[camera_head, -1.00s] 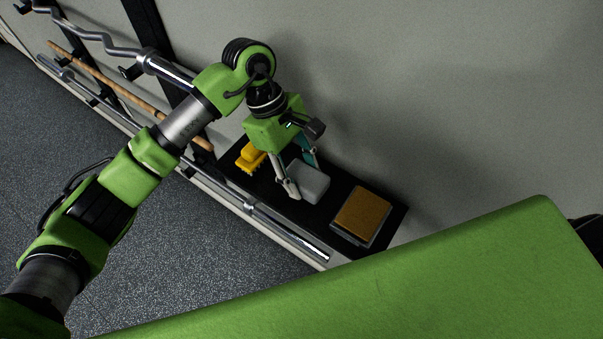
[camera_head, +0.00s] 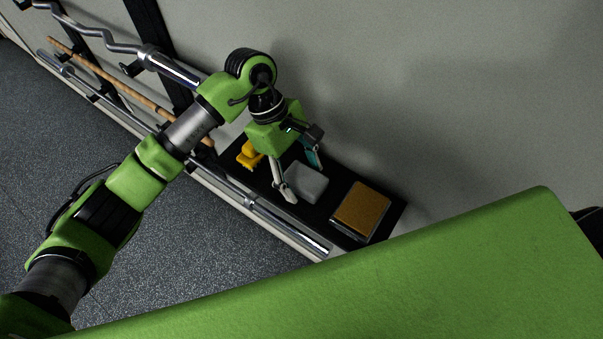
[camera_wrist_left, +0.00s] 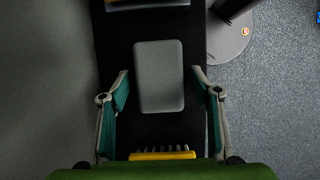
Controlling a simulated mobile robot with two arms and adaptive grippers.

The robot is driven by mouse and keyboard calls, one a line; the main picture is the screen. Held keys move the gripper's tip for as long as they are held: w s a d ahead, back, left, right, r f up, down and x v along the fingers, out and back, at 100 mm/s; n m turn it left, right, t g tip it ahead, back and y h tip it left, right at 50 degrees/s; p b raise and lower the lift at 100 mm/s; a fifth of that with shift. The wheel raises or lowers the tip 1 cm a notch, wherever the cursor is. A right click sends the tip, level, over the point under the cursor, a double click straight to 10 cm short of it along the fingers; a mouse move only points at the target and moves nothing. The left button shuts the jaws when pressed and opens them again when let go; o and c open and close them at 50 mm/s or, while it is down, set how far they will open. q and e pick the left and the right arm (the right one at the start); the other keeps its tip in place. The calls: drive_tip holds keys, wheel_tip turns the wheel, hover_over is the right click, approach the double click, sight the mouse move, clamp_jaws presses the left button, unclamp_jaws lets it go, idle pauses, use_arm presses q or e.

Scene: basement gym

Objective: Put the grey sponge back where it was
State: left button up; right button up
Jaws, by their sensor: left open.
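The grey sponge (camera_head: 307,183) lies on a black shelf (camera_head: 329,207) along the wall. It also shows in the left wrist view (camera_wrist_left: 159,77), flat on the dark surface. My left gripper (camera_head: 304,182) is open above the shelf, and its fingers are spread on either side of the sponge's near end. In the left wrist view the left gripper (camera_wrist_left: 160,89) has clear gaps between both fingers and the sponge. The fingers do not grip it. My right gripper is not in view.
A yellow brush (camera_head: 248,155) lies on the shelf to the left of the sponge. A brown-topped block (camera_head: 361,211) sits to its right. Metal bars (camera_head: 262,209) and a wooden stick (camera_head: 115,84) run along the wall rack. My green body covers the lower right.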

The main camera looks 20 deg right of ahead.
use_arm(q)
drive_tip(key=shift+r, duration=0.25)
drive_tip(key=b+v, duration=0.4)
drive_tip(key=v, duration=0.7)
drive_tip(key=shift+r, duration=0.35)
drive_tip(key=shift+w+a, duration=0.1)
